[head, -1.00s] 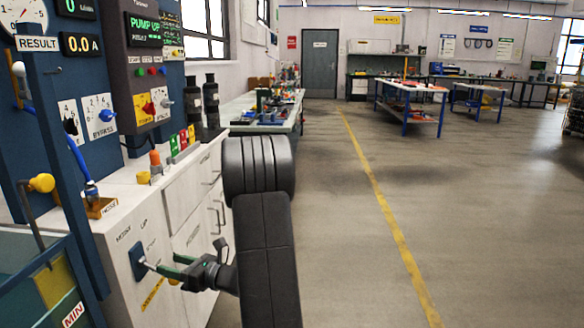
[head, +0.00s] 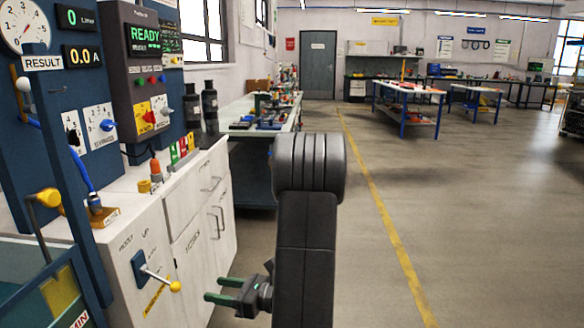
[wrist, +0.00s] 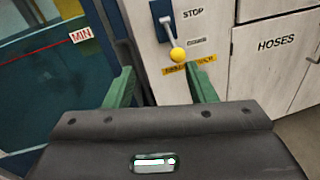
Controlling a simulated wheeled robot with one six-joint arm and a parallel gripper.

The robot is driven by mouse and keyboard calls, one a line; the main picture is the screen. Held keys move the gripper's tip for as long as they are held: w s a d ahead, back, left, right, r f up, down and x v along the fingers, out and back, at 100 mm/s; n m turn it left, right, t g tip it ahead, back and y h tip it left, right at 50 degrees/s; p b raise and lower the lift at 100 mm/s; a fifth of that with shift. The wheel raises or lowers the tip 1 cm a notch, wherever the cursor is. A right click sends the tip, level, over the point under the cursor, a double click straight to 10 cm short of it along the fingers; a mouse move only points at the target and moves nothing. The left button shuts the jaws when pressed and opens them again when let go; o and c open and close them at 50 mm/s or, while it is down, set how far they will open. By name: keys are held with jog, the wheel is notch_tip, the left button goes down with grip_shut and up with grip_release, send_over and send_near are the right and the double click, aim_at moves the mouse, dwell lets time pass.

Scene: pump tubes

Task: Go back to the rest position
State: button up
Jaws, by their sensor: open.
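My gripper (head: 222,290) is open and empty, its two green fingers pointing left in the head view, to the right of the lever and apart from it. In the wrist view my gripper (wrist: 160,86) has its fingers spread wide. The lever with a yellow ball (head: 175,286) sits on a blue plate on the white cabinet front and tilts down to the right. It also shows ahead of the fingers in the wrist view, its yellow ball (wrist: 178,54) near the right finger. The control panel display (head: 145,40) reads READY.
The white cabinet (head: 190,225) stands on the left, with a blue frame and tank marked MIN (wrist: 82,35) beside it. A workbench (head: 262,128) with tools lies beyond. The floor (head: 470,230) to the right is clear, with a yellow line (head: 375,200).

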jog(key=shift+s+d, duration=0.1)
jog(key=shift+s, duration=0.2)
